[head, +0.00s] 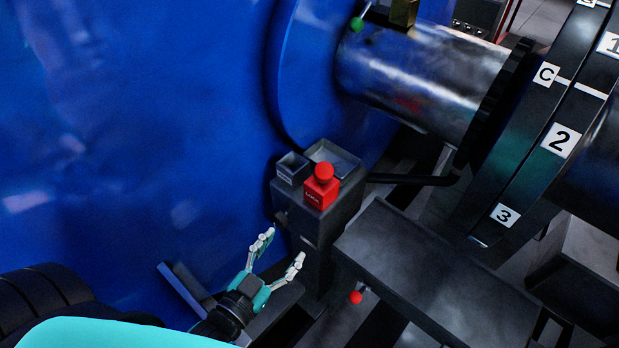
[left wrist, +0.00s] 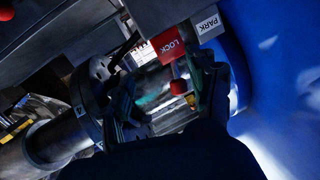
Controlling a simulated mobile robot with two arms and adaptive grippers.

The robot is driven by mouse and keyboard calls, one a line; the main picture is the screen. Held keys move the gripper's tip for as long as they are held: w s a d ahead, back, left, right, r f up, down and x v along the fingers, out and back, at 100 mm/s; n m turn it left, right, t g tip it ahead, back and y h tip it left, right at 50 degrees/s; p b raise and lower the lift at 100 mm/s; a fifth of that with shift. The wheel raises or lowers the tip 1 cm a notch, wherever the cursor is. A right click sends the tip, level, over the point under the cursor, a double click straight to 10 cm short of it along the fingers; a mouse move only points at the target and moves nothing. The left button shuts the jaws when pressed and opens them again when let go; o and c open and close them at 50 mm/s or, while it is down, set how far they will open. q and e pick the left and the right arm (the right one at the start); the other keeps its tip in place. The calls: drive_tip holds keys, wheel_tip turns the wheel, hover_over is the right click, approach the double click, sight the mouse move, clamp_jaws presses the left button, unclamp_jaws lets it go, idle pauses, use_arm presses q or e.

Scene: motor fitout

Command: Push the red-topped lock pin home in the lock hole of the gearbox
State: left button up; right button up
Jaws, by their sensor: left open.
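A red ball knob (head: 323,172), the top of the lock pin, sits above a red block (head: 321,193) marked LOCK on a dark upright housing (head: 317,224). The pin's shaft is hidden, so its depth in the hole cannot be told. My left gripper (head: 284,245) is open and empty, lower and to the left of the red block, apart from the knob. In the left wrist view the red knob (left wrist: 178,87) and LOCK block (left wrist: 167,45) show between or beyond the dark fingers. My right gripper is not in view.
A small grey open box (head: 292,168) and a grey tray (head: 334,158) adjoin the block. A PARK label (left wrist: 208,25) shows beside LOCK. Another red ball (head: 355,297) sticks out under a dark flat-topped casing (head: 430,265). A large blue body (head: 150,130) fills the left.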

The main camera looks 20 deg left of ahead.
sight(322, 178)
use_arm(q)
wheel_tip(322, 178, up, 6)
drive_tip(key=t, duration=0.1)
drive_tip(key=shift+w+d+f+p, duration=0.2)
drive_tip(key=shift+w+d, duration=0.2)
drive_tip(key=shift+w, duration=2.4)
drive_tip(key=shift+w+d+f+p, duration=0.15)
drive_tip(key=shift+w+d, duration=0.25)
drive_tip(key=shift+w, duration=2.45)
drive_tip(key=shift+w+d+f+p, duration=0.15)
drive_tip(key=shift+w+d, duration=0.25)
drive_tip(key=shift+w, duration=2.4)
drive_tip(key=shift+r, duration=0.15)
drive_tip(key=shift+c, duration=0.4)
clamp_jaws()
